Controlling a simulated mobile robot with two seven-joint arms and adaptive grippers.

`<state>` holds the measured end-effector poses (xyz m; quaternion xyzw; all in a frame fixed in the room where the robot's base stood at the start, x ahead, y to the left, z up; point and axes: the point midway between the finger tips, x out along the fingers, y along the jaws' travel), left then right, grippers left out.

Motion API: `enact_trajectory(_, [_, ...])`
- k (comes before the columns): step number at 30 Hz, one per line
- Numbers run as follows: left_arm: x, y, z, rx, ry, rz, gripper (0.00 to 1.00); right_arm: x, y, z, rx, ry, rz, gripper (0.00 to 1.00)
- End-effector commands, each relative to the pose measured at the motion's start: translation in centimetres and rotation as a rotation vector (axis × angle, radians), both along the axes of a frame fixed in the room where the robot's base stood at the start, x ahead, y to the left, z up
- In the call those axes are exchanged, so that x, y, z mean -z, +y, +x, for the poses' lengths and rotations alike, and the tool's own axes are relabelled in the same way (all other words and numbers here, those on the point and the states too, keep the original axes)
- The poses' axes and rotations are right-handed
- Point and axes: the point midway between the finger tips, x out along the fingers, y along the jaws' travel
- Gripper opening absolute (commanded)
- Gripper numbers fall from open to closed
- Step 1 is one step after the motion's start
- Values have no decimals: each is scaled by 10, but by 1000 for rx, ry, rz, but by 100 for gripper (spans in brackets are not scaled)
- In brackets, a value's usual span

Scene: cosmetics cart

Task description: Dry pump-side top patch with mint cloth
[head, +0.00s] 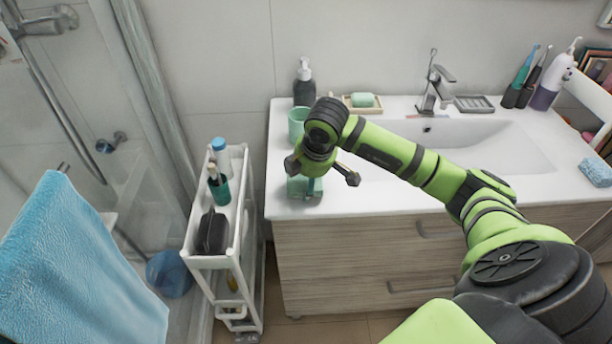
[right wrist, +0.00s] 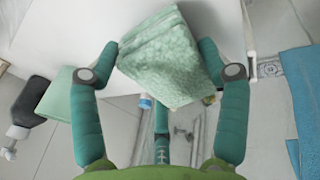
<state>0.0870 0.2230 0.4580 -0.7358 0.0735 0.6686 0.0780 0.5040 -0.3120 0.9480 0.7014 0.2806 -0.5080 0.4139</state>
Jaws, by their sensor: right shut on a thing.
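The mint cloth (right wrist: 172,62) is folded and textured, held between the two teal fingers of my right gripper (right wrist: 168,75). In the head view my right gripper (head: 304,188) is over the front left corner of the white countertop (head: 350,198), pointing down, and the arm hides part of it. I cannot tell whether the cloth touches the counter. A dark pump bottle (head: 304,82) stands at the counter's back left. It also shows in the right wrist view (right wrist: 36,100). No wet patch can be made out. My left gripper is not in view.
A mint cup (head: 297,124) stands behind the gripper, and a soap dish (head: 362,103) is near the wall. The sink (head: 480,140) is to the right. A white cart (head: 240,200) with bottles and a black pouch stands left of the vanity. A blue towel (head: 80,265) hangs at left.

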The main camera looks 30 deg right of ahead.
Motion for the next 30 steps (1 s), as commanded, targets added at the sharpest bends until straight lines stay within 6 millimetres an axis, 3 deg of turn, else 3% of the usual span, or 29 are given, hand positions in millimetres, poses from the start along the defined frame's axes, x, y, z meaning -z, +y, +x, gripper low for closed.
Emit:
enact_trajectory(20, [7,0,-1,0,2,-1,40,8,0,0,0,0,0,50])
enact_trajectory(30, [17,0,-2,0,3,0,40,8,-13,22,2,-1,1,50])
